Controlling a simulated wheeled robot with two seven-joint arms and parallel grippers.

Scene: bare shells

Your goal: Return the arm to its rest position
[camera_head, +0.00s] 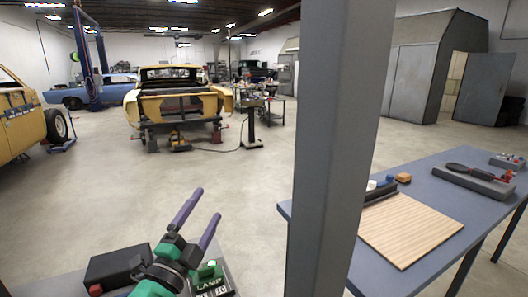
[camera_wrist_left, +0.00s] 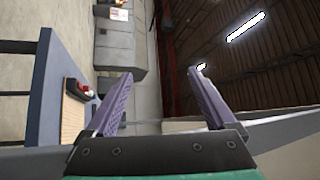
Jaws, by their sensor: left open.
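My left gripper (camera_head: 199,217) is in the lower middle of the head view, with a green and black body and two purple fingers. The fingers are apart and point up and away, with nothing between them. In the left wrist view the same gripper (camera_wrist_left: 163,100) shows both purple fingers spread and empty. It is above and in front of a small control box marked LAMP (camera_head: 222,284), partly hidden by the gripper. My right gripper does not show in either view.
A grey post (camera_head: 336,150) stands upright right of centre. A blue-grey table (camera_head: 440,180) at right bears a wooden board (camera_head: 410,228) and a grey tray (camera_head: 473,182). A dark box (camera_head: 118,264) lies at lower left. Yellow car shells (camera_head: 180,105) stand far back. The floor between is clear.

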